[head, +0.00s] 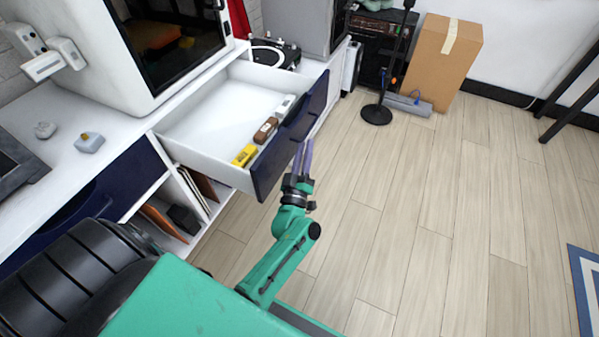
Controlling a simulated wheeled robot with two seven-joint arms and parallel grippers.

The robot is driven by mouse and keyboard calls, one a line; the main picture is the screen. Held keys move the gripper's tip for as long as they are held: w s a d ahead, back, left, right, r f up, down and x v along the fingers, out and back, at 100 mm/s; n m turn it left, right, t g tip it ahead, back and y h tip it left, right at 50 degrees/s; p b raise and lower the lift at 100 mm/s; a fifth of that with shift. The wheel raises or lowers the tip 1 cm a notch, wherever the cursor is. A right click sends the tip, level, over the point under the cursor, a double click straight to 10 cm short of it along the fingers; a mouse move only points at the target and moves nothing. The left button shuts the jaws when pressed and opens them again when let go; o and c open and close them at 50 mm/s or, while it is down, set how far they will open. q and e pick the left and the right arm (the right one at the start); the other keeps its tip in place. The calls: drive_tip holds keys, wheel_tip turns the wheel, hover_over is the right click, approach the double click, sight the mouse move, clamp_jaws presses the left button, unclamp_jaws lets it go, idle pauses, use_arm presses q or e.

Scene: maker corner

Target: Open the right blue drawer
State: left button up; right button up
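The right blue drawer (265,172) is pulled well out of the white cabinet, and its white inside shows. Its dark blue front has a cut-out grip along the top edge. Inside, near the front, lie a yellow item (245,155), a brown item (266,130) and a pale grey item (286,105). My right gripper is not in view.
Another blue drawer (128,178) to the left is shut. Open shelves (178,212) below hold folders. A large white machine (95,45) stands on the counter. A black stand (377,114) and a cardboard box (440,65) are at the back.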

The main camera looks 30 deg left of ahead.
use_arm(q)
drive_tip(key=v, duration=0.8)
drive_tip(key=shift+f, duration=0.15)
